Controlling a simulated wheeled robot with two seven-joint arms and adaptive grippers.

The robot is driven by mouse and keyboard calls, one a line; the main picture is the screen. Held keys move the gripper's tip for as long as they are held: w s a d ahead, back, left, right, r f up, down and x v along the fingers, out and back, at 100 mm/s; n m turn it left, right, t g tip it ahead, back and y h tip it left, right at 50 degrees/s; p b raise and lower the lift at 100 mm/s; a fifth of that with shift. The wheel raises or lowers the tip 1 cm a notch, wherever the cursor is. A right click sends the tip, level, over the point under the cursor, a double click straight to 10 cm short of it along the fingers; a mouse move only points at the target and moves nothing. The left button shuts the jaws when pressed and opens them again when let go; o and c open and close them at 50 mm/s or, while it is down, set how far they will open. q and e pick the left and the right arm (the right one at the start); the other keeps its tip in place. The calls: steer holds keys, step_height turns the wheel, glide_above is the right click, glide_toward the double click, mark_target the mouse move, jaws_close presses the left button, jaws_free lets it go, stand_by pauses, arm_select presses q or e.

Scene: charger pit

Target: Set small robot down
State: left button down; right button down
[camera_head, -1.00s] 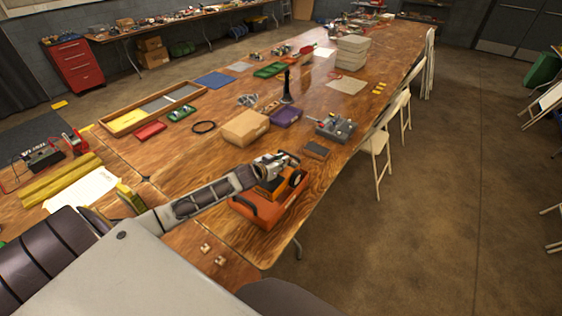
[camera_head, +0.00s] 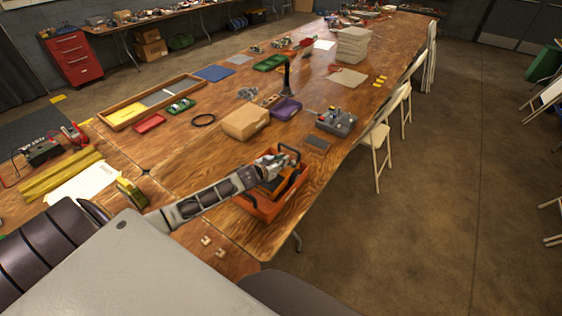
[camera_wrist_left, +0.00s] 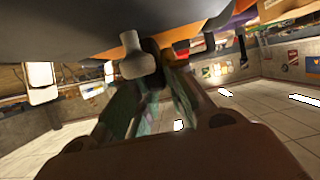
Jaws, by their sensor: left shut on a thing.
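The small robot (camera_head: 271,187) is orange and dark and sits at the end of my left arm, at the orange tray (camera_head: 262,208) on the near end of the long table. My left gripper (camera_head: 277,164) is shut on the small robot from its left side. The tray's wall shows in front of and beside the robot. I cannot tell whether the robot touches the tray floor. My right gripper is not in view.
A cardboard box (camera_head: 246,122), a grey device (camera_head: 337,122) and a dark flat block (camera_head: 316,144) stand beyond the tray. Two small pale pieces (camera_head: 211,245) lie nearer me. White folding chairs (camera_head: 379,148) line the right table edge. Bare wood lies left of the tray.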

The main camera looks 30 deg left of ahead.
arm_select(q)
steer(key=shift+w+f, duration=0.1)
steer(key=shift+f, duration=0.15)
stand_by(0.4)
steer(key=c, duration=1.5)
jaws_free()
steer(key=shift+f, duration=0.15)
steer(key=shift+o, duration=0.2)
steer(key=shift+r, duration=0.55)
steer(key=shift+s+r, duration=0.1)
steer(key=shift+s, duration=0.15)
steer(key=shift+p+v, duration=2.85)
steer(key=shift+v, duration=0.75)
